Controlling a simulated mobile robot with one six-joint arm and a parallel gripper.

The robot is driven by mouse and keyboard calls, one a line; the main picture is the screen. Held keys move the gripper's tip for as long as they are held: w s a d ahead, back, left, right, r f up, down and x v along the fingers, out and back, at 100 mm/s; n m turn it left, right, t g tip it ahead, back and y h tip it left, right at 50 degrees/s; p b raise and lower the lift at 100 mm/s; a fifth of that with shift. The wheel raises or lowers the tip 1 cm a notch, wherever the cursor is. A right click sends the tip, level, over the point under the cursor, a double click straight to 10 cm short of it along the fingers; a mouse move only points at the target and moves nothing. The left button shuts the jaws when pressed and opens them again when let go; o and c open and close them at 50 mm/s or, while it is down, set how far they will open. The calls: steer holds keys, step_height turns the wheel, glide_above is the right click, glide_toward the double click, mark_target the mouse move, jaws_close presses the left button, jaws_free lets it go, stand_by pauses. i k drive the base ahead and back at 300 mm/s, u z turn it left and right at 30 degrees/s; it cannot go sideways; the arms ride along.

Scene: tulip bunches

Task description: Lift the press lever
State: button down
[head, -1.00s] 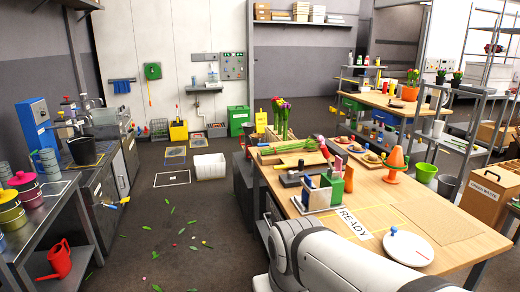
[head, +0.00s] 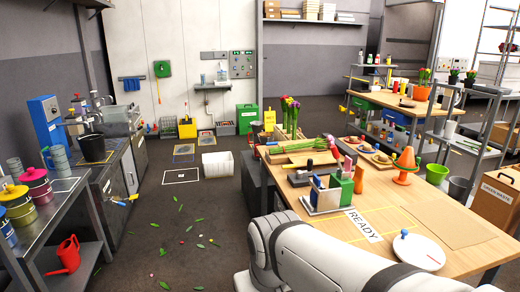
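No press lever can be made out for certain. A low dark device (head: 301,178) sits on the wooden workbench (head: 455,200), left of its middle; whether it is the press is too small to tell. A tulip bunch (head: 312,146) lies on the bench's far left part, its pink heads to the right. More tulips (head: 291,112) stand upright behind it. My white arm crosses the bottom of the head view, in front of the bench's near edge. My gripper is out of view.
A steel counter (head: 70,188) is at left. The floor between (head: 165,235) is mostly clear, with scattered leaves.

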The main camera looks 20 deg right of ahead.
mark_target(333, 148)
steer(key=i, duration=0.9)
steer(key=z, duration=0.05)
